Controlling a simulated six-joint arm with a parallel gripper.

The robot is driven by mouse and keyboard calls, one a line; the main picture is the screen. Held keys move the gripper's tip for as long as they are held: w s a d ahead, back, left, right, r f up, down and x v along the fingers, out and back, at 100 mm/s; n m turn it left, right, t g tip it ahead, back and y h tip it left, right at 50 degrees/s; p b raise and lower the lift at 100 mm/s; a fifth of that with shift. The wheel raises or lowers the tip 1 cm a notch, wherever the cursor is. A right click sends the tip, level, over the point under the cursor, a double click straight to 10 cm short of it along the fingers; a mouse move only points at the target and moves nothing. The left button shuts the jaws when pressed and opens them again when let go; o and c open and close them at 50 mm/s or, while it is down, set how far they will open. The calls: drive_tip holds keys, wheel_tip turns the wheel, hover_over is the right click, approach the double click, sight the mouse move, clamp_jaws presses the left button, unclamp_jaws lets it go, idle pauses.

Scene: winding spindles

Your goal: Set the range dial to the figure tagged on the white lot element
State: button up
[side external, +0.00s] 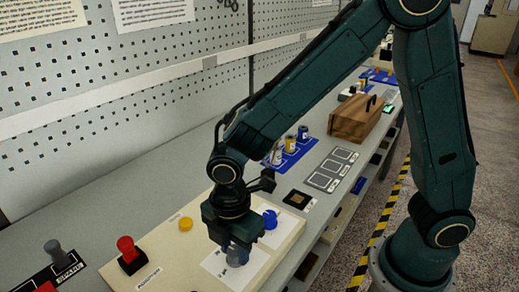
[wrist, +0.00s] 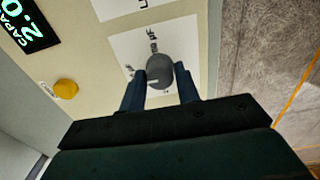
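A grey knob (wrist: 159,75) stands on a white printed card (wrist: 127,45) on the cream panel; I take it as the range dial. In the wrist view its pale pointer mark faces lower left. Marks around it are too small or cut off to read. My gripper (wrist: 160,80) has a blue finger on each side of the knob, with no clear gap. In the side view my gripper (side external: 234,246) hides part of the knob. Small spools (side external: 290,144) stand on a blue mat behind; I cannot tell which is the white lot element or read any tag.
A lit display (wrist: 27,22) shows part of a figure, "2.0". A wooden box (side external: 355,118) stands further back. A pegboard wall runs along the left.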

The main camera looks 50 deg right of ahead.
drive_tip(key=shift+m, duration=0.3)
drive_tip(key=m, duration=0.8)
drive_tip(key=shift+m, duration=0.3)
drive_tip(key=m, duration=0.4)
drive_tip(key=shift+m, duration=2.3)
drive_tip(key=o, duration=1)
